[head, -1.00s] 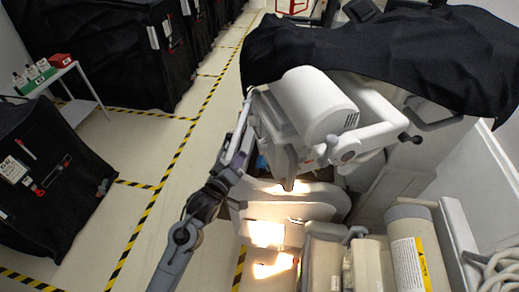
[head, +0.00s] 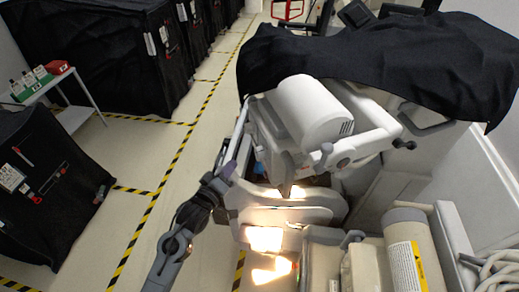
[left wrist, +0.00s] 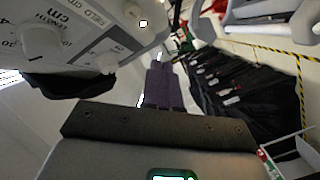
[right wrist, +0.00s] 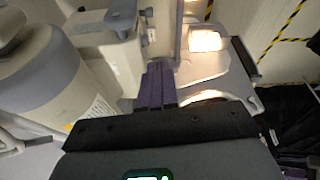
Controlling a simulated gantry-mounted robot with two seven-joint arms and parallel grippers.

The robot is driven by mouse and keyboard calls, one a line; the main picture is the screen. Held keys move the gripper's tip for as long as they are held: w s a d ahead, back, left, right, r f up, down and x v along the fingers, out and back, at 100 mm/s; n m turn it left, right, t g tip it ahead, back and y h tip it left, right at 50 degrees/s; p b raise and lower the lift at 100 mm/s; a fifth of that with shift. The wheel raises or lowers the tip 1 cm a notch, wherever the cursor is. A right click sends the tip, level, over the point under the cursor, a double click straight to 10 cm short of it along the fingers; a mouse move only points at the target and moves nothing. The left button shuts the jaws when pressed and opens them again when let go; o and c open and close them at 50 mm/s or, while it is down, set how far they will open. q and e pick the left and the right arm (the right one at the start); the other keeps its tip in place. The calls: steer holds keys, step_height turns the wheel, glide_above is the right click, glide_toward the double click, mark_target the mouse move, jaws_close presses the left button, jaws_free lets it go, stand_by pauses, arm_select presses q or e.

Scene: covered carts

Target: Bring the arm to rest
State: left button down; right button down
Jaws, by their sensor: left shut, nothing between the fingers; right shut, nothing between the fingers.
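My left gripper shows in the left wrist view (left wrist: 162,88), its purple fingers together and empty. In the head view, my left arm comes in from the lower left and reaches up beside the white machine (head: 312,112). A pale machine housing with printed lettering (left wrist: 85,35) fills the upper left of the left wrist view. My right gripper shows in the right wrist view (right wrist: 156,88), its purple fingers together and empty. Grey and white machine parts lie beyond it. I cannot make out the right gripper in the head view.
A black cover (head: 380,65) drapes over the machine. A grey cylinder with a yellow label (head: 408,255) stands at the lower right. Black covered carts (head: 95,55) line the left. A small white table (head: 62,88) holds bottles and a red box. Taped floor aisle is clear.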

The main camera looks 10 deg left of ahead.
arm_select(q)
steer(key=s+d+f+g, duration=0.1)
steer(key=s+f+g, duration=0.2)
steer(key=s+f, duration=1)
steer(key=s+a+m+g+y, duration=0.1)
steer(key=s+m+g, duration=0.3)
steer(key=s, duration=0.7)
steer(key=s+a+r+m+g+y, duration=0.1)
steer(key=s+m+g, duration=0.4)
steer(key=s, duration=0.6)
steer(key=shift+a+r+g+y+p, duration=0.3)
steer(key=shift+g+y+p, duration=0.1)
steer(key=shift+g+y, duration=0.25)
